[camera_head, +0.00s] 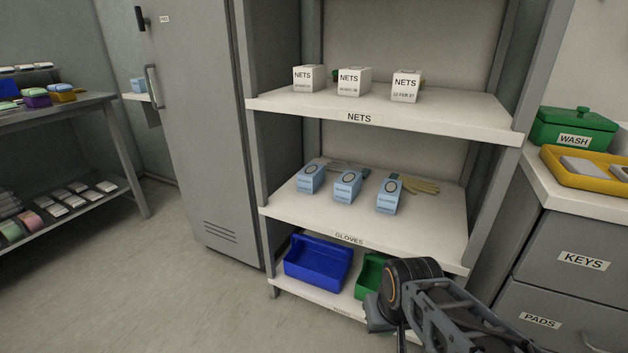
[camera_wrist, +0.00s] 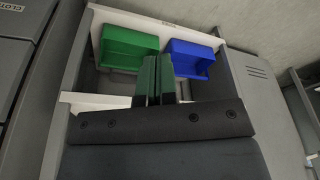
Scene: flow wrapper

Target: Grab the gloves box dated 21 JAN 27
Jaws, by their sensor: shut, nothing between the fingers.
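Three light-blue gloves boxes stand in a row on the middle shelf (camera_head: 300,215) labelled GLOVES: a left box (camera_head: 311,178), a middle box (camera_head: 347,185) and a right box (camera_head: 390,196). Each has a round mark on its sloped upper face. The print on their fronts is too small to read, so I cannot tell which is dated 21 JAN 27. My gripper (camera_wrist: 157,75) is shut and empty in the wrist view. In the head view my arm is low at the right front of the rack, below the gloves shelf and apart from the boxes.
Yellow and grey gloves lie behind the boxes. A blue bin (camera_head: 318,262) and a green bin (camera_head: 371,275) stand on the bottom shelf. NETS boxes (camera_head: 350,82) stand on the upper shelf. A grey locker (camera_head: 200,130) is left of the rack, a drawer cabinet (camera_head: 570,235) right.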

